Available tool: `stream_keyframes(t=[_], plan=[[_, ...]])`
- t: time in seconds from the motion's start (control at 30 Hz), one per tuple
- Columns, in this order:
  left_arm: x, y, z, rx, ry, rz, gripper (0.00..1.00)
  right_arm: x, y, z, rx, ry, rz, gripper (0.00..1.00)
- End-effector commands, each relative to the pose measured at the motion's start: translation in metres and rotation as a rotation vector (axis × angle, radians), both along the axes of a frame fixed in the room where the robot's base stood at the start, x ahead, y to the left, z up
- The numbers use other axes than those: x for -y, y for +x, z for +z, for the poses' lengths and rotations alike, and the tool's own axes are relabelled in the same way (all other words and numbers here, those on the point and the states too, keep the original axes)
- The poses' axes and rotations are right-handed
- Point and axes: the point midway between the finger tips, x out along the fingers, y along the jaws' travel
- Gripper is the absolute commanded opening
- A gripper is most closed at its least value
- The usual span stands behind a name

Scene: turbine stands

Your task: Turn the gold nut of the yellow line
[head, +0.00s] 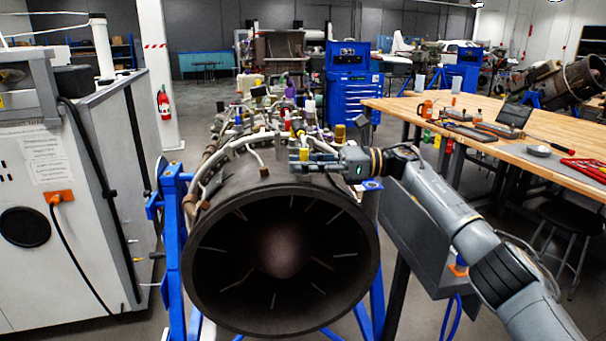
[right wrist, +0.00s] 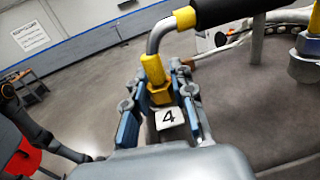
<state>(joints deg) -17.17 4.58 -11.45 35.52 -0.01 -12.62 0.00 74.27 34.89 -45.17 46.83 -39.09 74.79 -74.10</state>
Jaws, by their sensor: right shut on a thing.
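The gold nut (right wrist: 160,94) sits at the lower end of a yellow fitting (right wrist: 152,68) in the right wrist view. A grey bent pipe (right wrist: 160,36) runs up from that fitting to a second yellow collar and a black sleeve. My right gripper (right wrist: 160,108) is shut on the nut, one blue-padded finger on each side. A white tag with a 4 (right wrist: 168,118) lies just below the nut. In the head view my right gripper (head: 302,160) reaches from the right over the top of the turbine engine (head: 330,215). My left gripper is out of view.
Another yellow fitting with a grey nut (right wrist: 304,66) stands to the right in the wrist view. Pipes and coloured fittings crowd the engine top. A blue stand (head: 172,250) holds the engine. A wooden workbench (head: 440,112) stands right, a white cabinet (head: 70,220) left.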

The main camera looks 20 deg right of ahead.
Motion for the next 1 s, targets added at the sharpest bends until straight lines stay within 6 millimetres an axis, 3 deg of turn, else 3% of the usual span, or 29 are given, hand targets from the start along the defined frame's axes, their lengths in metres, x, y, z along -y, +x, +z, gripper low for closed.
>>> stream_keyframes(t=[0.77, 0.8, 0.9, 1.0], plan=[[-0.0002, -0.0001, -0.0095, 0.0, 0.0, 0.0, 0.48, 0.0009, 0.0002, 0.0014, 0.002, 0.002, 0.063, 0.0], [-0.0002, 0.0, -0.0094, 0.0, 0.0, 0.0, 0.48, 0.0008, 0.0002, 0.0014, 0.002, 0.002, 0.063, 0.26], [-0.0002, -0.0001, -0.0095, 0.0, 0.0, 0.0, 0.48, 0.0008, 0.0002, 0.0012, 0.002, 0.002, 0.064, 0.46], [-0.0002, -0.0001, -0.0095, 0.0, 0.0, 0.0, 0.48, 0.0006, 0.0002, 0.001, 0.002, 0.001, 0.064, 0.49]])
